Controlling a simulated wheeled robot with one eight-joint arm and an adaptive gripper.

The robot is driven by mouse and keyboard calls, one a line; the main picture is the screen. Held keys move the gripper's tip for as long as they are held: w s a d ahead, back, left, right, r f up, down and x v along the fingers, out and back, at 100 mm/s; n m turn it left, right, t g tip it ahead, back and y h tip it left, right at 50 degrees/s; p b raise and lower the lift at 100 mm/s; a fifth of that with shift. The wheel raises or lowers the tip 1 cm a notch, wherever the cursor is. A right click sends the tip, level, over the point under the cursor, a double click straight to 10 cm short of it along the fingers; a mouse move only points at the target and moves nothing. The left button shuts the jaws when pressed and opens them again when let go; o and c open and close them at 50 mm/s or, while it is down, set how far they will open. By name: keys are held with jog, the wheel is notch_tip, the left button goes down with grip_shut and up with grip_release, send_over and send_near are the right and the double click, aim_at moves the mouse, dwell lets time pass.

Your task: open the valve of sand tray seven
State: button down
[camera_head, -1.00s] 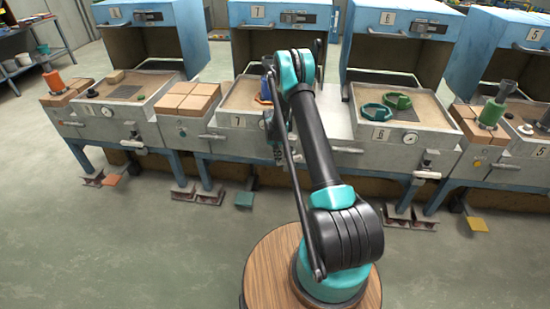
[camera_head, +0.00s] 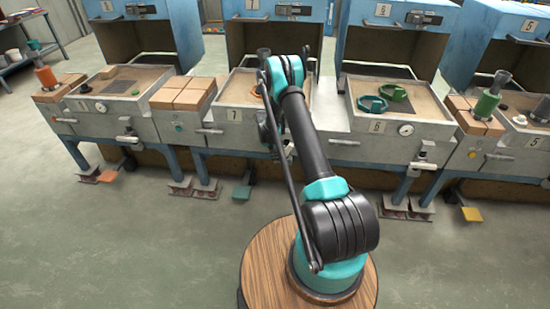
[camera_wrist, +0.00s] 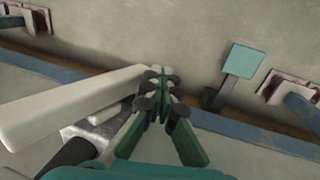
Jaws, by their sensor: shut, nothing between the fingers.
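Sand tray seven (camera_head: 222,103) is the grey-walled tray left of centre in the head view, marked 7 on its front. My arm covers the right part of that front, so its valve is hidden there. In the wrist view a pale lever handle (camera_wrist: 65,106) juts from a metal fitting (camera_wrist: 98,126); it looks like this tray's valve. My gripper (camera_wrist: 158,82) is shut and empty, its green fingers together. The fingertips are beside the lever's right end. I cannot tell whether they touch it.
Sand tray six (camera_head: 360,118) stands to the right, with green rings (camera_head: 394,92) in it. Bricks (camera_head: 184,92) are stacked left of tray seven. A teal pedal (camera_head: 241,192) is low in front and also shows in the wrist view (camera_wrist: 242,60). The floor (camera_head: 120,245) in front is clear.

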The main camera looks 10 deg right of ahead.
jog(key=shift+d+f+h, duration=0.15)
jog(key=shift+d+h, duration=0.05)
jog(key=shift+h, duration=0.2)
jog(key=shift+d+f+h, duration=0.1)
jog(key=shift+h, duration=0.2)
dwell(1.3)
